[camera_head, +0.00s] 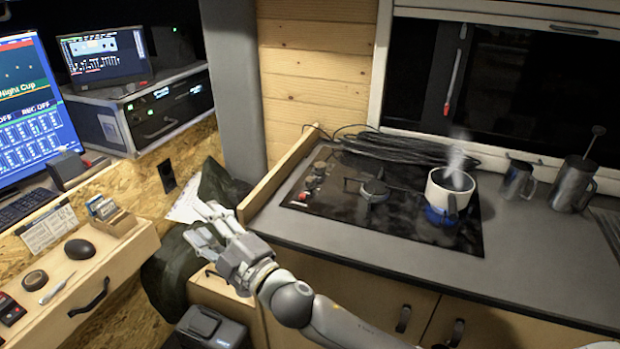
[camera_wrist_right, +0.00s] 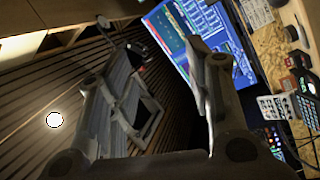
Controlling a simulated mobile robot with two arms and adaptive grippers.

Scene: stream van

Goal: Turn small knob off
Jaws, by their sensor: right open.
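The small knobs (camera_head: 316,176) sit in a cluster at the left end of the black glass hob (camera_head: 350,208); their settings are too small to tell. A white pot (camera_head: 447,187) stands on the right burner, with steam above it and a blue flame (camera_head: 440,215) below. The left burner (camera_head: 374,190) is bare. My right gripper (camera_head: 203,222) is open and empty, left of the counter and apart from the knobs. Its open fingers also show in the right wrist view (camera_wrist_right: 150,45), with no knob between them. My left gripper is not in view.
A wooden ledge (camera_head: 283,172) rises along the counter's left edge, between my right gripper and the hob. Black cables (camera_head: 400,147) lie behind the hob. Metal mugs (camera_head: 572,184) stand at the right. A drawer desk (camera_head: 85,262) with monitors stands at the left.

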